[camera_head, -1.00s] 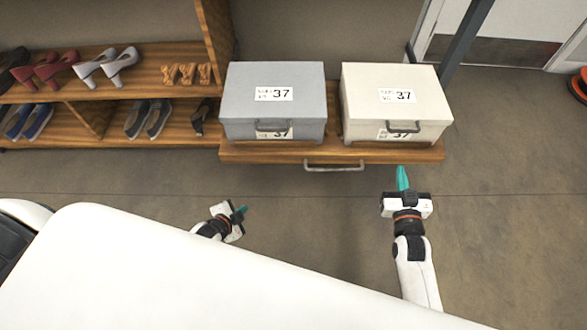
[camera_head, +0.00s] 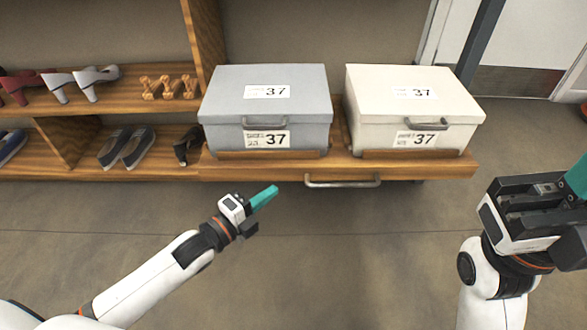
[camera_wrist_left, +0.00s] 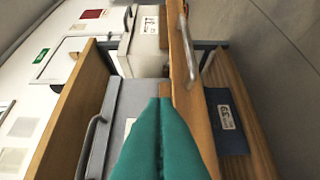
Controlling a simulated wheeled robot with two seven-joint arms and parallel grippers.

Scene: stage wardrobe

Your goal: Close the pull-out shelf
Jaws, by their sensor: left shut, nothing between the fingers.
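The wooden pull-out shelf (camera_head: 232,171) sticks out from the shelving unit, with a metal bar handle (camera_head: 342,181) on its front edge. It bears a grey box (camera_head: 226,108) on the left and a cream box (camera_head: 369,112) on the right, both labelled 37. My left gripper (camera_head: 264,197) is shut and empty, in front of and below the shelf, left of the handle and apart from it. In the left wrist view its teal fingers (camera_wrist_left: 160,140) are together, with the handle (camera_wrist_left: 187,55) beyond them. My right gripper (camera_head: 575,180) is at the right edge, partly cut off; its jaw gap is unclear.
Open shelves (camera_head: 65,160) with shoes stand at the left. A dark post (camera_head: 481,40) and a pale door (camera_head: 535,35) are at the back right. The floor (camera_head: 350,255) between my arms is clear.

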